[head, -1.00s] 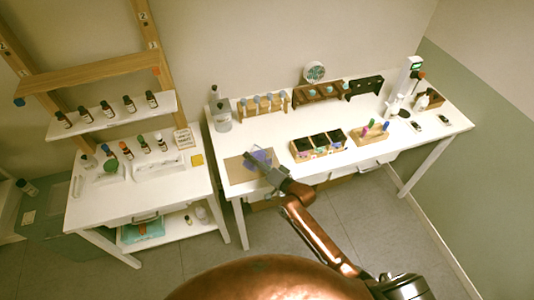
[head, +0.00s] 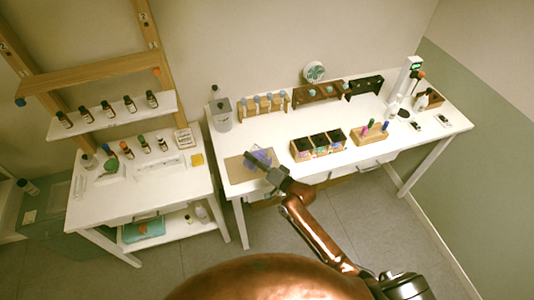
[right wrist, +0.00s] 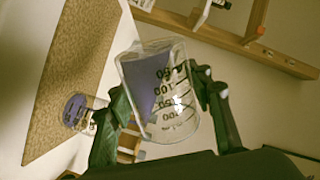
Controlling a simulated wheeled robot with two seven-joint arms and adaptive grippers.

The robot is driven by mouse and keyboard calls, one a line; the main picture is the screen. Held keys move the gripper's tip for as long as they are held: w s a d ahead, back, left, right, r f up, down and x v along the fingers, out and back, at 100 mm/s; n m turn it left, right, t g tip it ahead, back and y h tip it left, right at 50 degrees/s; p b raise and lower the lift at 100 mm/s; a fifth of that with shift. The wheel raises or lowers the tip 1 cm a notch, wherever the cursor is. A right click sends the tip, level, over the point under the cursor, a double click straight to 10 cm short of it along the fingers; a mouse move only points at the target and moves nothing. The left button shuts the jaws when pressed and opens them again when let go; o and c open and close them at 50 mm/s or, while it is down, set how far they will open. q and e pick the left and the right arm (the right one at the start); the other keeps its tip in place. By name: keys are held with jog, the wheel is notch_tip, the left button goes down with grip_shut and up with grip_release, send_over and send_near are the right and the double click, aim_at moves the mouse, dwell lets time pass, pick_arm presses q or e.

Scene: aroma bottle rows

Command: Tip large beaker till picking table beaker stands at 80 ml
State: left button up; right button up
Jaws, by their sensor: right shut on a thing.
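My right gripper (head: 265,170) is shut on the large clear beaker (right wrist: 160,95), which has black graduation marks. Purple liquid shows inside it, toward its left and upper side in the right wrist view. In the head view this beaker (head: 261,156) is a small purple-tinted shape at the gripper's tip, over the brown mat. It looks tilted. A smaller clear beaker (right wrist: 75,112) with purple liquid in it stands left of the held one in the right wrist view, by the mat's edge. Its level against its marks is too small to read. My left gripper is not in view.
The brown mat (head: 235,172) lies at the white table's left end. A clear jar (head: 222,122) stands behind it. A second white table with bottles and trays is at left.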

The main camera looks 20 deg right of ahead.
jog(key=shift+r+m+p, duration=0.3)
jog(key=shift+m+p, duration=0.1)
jog(key=shift+p, duration=0.55)
dwell(1.6)
jog(key=shift+f+m+p, duration=0.15)
jog(key=shift+m+p, duration=0.35)
jog(key=shift+p, duration=0.2)
dwell(2.6)
jog(key=shift+f, duration=0.1)
dwell(0.4)
jog(key=shift+f+n, duration=0.15)
jog(key=shift+n, duration=0.45)
jog(key=shift+f+n, duration=0.1)
jog(key=shift+n, duration=0.6)
jog(key=shift+s+a+f+n+b, duration=0.1)
jog(key=shift+a+f+n+b, duration=0.1)
jog(key=shift+f+n+b, duration=0.25)
jog(key=shift+s+a+f+n+b, duration=0.1)
jog(key=shift+a+f+n+b, duration=0.1)
jog(key=shift+f+n, duration=0.35)
jog(key=f+n, duration=0.1)
jog(key=n+t+b, duration=0.1)
jog(key=shift+s+a+f+n, duration=0.2)
jog(key=shift+a+f+n, duration=0.1)
jog(key=shift+f+n, duration=0.1)
